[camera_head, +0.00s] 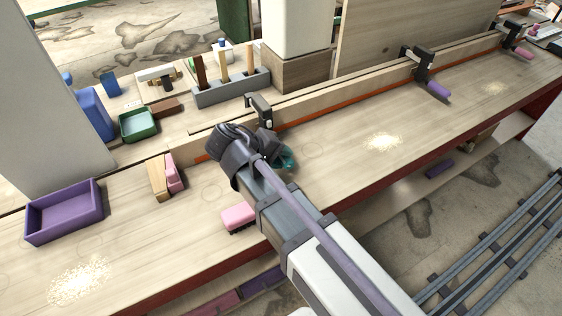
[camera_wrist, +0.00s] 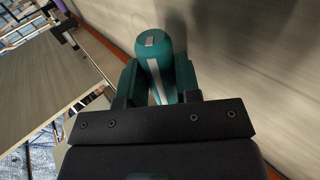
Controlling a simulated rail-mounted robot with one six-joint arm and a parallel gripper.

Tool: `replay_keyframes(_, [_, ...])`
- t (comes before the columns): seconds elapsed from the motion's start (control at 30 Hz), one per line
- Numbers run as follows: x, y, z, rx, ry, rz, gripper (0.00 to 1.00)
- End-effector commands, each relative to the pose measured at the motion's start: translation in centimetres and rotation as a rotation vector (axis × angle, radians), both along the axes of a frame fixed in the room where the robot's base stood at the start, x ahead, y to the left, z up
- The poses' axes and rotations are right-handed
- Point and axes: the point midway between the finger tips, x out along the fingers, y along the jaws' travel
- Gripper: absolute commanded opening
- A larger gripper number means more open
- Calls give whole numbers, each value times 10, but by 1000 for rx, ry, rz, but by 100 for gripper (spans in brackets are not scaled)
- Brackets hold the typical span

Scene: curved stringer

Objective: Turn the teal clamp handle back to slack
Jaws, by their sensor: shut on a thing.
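The teal clamp handle (camera_wrist: 154,50) stands between my gripper's fingers in the wrist view, with a pale stripe along its side and on its end. My gripper (camera_wrist: 158,80) is shut on it, one finger on each side. In the head view, a small part of the teal handle (camera_head: 287,157) shows beside my gripper (camera_head: 276,150), and my wrist hides the rest. The dark clamp (camera_head: 260,108) it belongs to grips the long wooden strip (camera_head: 330,97) just behind my wrist. The handle's turn angle cannot be told from these views.
Two more clamps, with a purple handle (camera_head: 438,90) and a pink handle (camera_head: 523,53), sit farther right along the strip. A pink brush (camera_head: 238,216) lies near my forearm. A purple tray (camera_head: 64,212) is at left. The bench middle right is clear except for sawdust (camera_head: 383,142).

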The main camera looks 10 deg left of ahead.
Motion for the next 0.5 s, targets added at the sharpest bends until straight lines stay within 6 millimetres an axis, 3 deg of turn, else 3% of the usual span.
replay_keyframes(0.03, [-2,0,-9,-22,-19,-2,7])
replay_keyframes(0.5, [-3,0,-5,-175,-162,-3,7])
